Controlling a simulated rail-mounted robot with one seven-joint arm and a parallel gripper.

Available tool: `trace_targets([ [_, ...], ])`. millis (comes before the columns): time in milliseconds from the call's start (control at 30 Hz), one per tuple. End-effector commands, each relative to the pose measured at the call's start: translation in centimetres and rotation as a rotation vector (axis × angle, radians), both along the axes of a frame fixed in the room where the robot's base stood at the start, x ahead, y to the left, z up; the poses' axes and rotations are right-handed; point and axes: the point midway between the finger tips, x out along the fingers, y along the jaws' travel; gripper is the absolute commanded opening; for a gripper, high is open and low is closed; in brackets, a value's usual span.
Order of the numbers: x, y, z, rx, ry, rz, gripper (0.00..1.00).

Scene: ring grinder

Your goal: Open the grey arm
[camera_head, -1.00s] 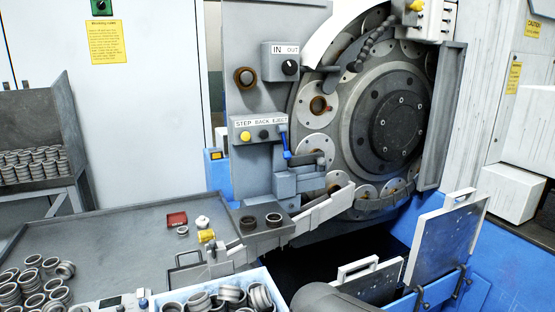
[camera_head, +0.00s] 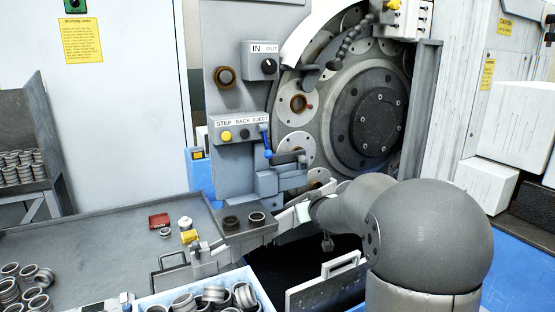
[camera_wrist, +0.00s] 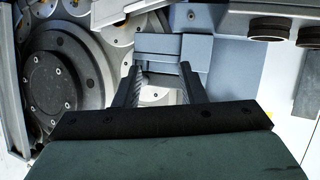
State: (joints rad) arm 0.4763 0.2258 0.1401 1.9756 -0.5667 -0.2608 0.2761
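A short grey arm (camera_head: 288,158) juts right from the machine front, just below a blue lever (camera_head: 266,140) and above a blue-grey block (camera_head: 280,181). I cannot tell for certain that it is the task's grey arm; a long light grey arm (camera_head: 292,215) also slants up right beside the block. My gripper (camera_head: 318,222) is in front of the machine near the long arm, partly hidden by my own arm. In the wrist view my gripper (camera_wrist: 163,78) is open, its two fingers apart and pointing at the blue-grey block (camera_wrist: 172,46). Contact cannot be told.
The large grinding disc (camera_head: 376,122) is behind and right. Two dark rings (camera_head: 256,218) sit on a ledge left of my gripper. A blue-rimmed bin of rings (camera_head: 205,296) and a grey table (camera_head: 90,250) are at front left. A handled metal plate (camera_head: 318,285) stands below.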

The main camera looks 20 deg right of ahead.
Motion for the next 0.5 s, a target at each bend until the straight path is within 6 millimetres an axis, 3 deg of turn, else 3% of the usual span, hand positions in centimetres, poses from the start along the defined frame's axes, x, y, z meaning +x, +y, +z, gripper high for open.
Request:
trace_targets([
  [33, 2.0, -2.6, 0.7, -0.003, -0.09, 0.022, 0.37],
  [100, 3.8, -4.8, 2.1, -0.006, -0.208, 0.072, 0.37],
  [200, 5.1, -6.8, 3.4, -0.009, -0.324, 0.132, 0.37],
  [500, 7.2, -7.8, 4.3, -0.006, -0.402, 0.18, 0.37],
])
